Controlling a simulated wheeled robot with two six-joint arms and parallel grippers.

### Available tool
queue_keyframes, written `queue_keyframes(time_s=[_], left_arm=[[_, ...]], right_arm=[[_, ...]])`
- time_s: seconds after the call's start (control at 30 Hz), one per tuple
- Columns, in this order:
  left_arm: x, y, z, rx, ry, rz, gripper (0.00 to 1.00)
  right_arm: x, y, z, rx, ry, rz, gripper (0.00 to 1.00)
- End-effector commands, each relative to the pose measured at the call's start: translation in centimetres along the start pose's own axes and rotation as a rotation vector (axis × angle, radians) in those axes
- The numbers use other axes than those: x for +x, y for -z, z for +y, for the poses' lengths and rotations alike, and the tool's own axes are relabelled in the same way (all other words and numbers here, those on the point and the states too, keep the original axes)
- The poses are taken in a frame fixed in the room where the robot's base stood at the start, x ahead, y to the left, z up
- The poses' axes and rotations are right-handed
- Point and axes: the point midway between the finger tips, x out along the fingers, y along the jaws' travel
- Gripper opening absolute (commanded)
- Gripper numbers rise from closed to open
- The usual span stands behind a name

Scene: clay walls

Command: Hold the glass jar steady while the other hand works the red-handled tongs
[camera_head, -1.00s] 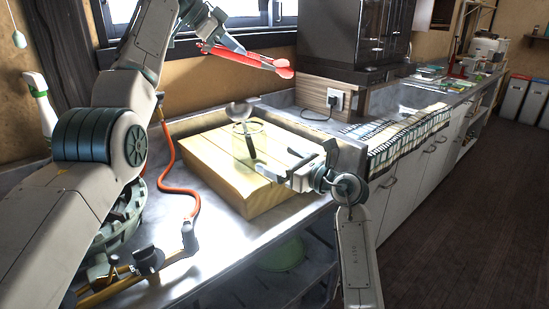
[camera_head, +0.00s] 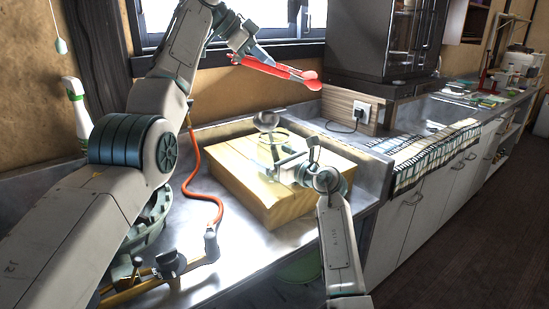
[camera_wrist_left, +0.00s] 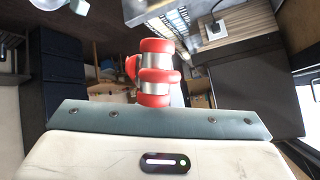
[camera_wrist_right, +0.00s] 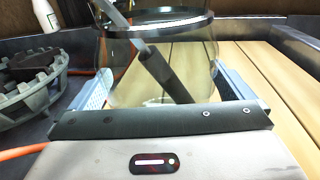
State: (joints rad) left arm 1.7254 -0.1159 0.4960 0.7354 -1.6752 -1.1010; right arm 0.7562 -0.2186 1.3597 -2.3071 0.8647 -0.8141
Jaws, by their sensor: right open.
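The glass jar (camera_head: 279,139) stands upright on the wooden board, with a metal ladle (camera_head: 267,119) in it. In the right wrist view the clear jar (camera_wrist_right: 125,70) has a dark rim band, and a dark utensil handle (camera_wrist_right: 167,72) leans inside. My right gripper (camera_head: 283,168) is open, its fingers on either side of the jar; I cannot tell whether they touch it. My left gripper (camera_head: 243,54) is shut on the red-handled tongs (camera_head: 285,70), held in the air above and behind the jar. The tongs (camera_wrist_left: 156,75) also show end-on in the left wrist view.
The wooden board (camera_head: 235,185) lies in a metal-walled counter area. An orange hose (camera_head: 192,175) and a brass valve (camera_head: 165,268) are left of it. A white-and-green bottle (camera_head: 77,108) stands far left.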

Motion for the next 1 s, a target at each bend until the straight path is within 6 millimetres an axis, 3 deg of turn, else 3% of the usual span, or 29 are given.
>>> queue_keyframes(time_s=[0.13,0.43,1.0], left_arm=[[0.0,0.0,0.0,0.001,0.0,0.0,0.0],[0.0,0.0,0.0,0.0,0.001,0.0,0.0],[2.2,-2.4,0.8,0.0,0.0,0.0,0.0]], right_arm=[[0.0,0.0,0.0,0.0,0.0,0.0,1.0],[0.0,0.0,0.0,0.0,0.0,0.0,0.43],[0.0,0.0,0.0,0.0,0.0,0.0,0.43]])
